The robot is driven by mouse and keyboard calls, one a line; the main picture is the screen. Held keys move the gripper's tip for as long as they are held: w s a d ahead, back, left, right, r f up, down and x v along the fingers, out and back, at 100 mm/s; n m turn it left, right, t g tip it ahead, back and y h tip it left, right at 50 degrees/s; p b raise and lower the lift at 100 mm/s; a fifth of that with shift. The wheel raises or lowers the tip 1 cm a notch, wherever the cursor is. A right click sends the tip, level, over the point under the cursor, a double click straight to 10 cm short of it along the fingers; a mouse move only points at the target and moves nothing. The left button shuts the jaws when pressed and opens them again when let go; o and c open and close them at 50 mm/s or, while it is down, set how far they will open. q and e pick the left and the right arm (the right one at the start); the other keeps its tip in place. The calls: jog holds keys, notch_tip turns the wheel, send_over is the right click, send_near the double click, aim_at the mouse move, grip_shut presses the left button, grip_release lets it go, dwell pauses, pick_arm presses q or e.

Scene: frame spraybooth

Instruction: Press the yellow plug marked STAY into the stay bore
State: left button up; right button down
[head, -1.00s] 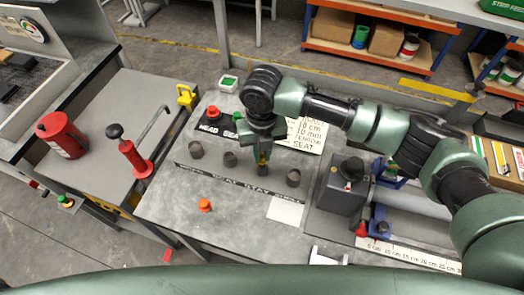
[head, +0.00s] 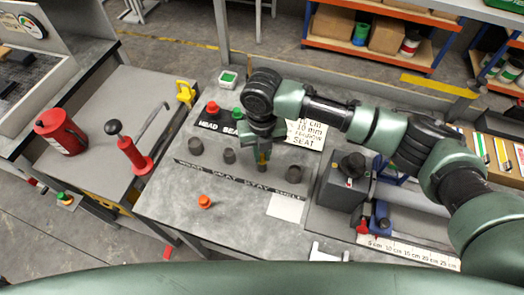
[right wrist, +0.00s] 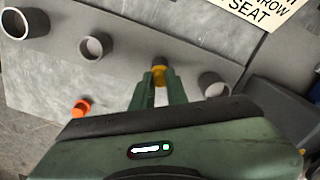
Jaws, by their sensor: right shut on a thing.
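My right gripper (head: 262,150) is shut on the yellow plug (head: 262,158), over the third place in the row of bores, behind the STAY label (head: 256,187). In the right wrist view the yellow plug (right wrist: 159,78) sits between the fingertips, and the grey rim of the stay bore (right wrist: 159,62) shows just beyond it. The plug overlaps this rim, and I cannot tell how far it is in. The marking on the plug is not readable. My left gripper is out of view.
Other grey bores stand on both sides, one at the left (head: 195,144) and one at the right (head: 293,173). An orange plug (head: 204,201) stands on the bench in front. A dark block (head: 344,180) stands to the right. The bench's front left is clear.

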aim_at(262, 156)
jog(key=c, duration=1.3)
grip_release()
jog(key=shift+f, duration=0.15)
notch_tip(262, 156, up, 7)
jog(key=shift+r+b, duration=0.2)
jog(key=shift+b, duration=0.9)
jog(key=shift+r, duration=0.25)
